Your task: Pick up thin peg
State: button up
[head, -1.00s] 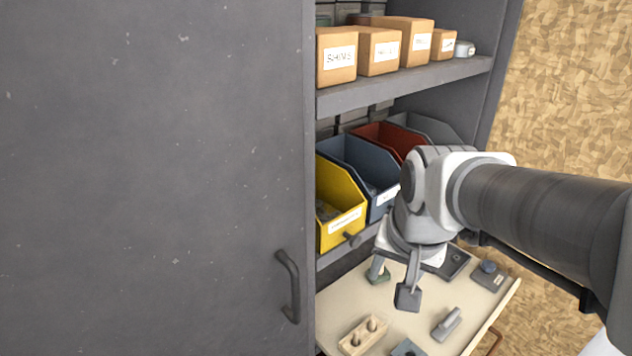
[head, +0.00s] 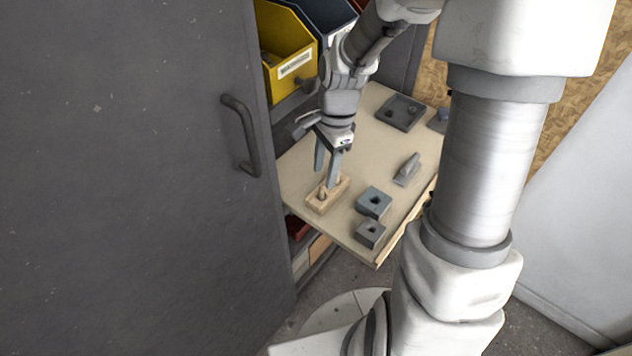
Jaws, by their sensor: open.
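A small wooden block (head: 317,205) lies on the pull-out board, with two short pegs standing in it. One peg (head: 322,195) shows near the block's front left end. The other, at the back right end, is partly hidden by a finger. I cannot tell which of the two is thinner. My gripper (head: 325,179) is open and points down just above the block. Its fingertips are close to the pegs, and nothing is visible between them. I cannot tell whether a finger touches a peg.
Two grey blocks with holes (head: 374,202) (head: 370,234) lie right of the wooden block. A grey handled piece (head: 407,168) and a dark tray (head: 400,113) lie farther back. A grey cabinet door (head: 140,180) stands left; a yellow bin (head: 283,60) sits above.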

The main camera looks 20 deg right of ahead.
aim_at(322, 186)
jog(key=f, duration=0.2)
jog(key=f+b, duration=0.1)
jog(key=f, duration=0.3)
jog(key=shift+a+b, duration=0.3)
jog(key=shift+b, duration=0.1)
grip_shut()
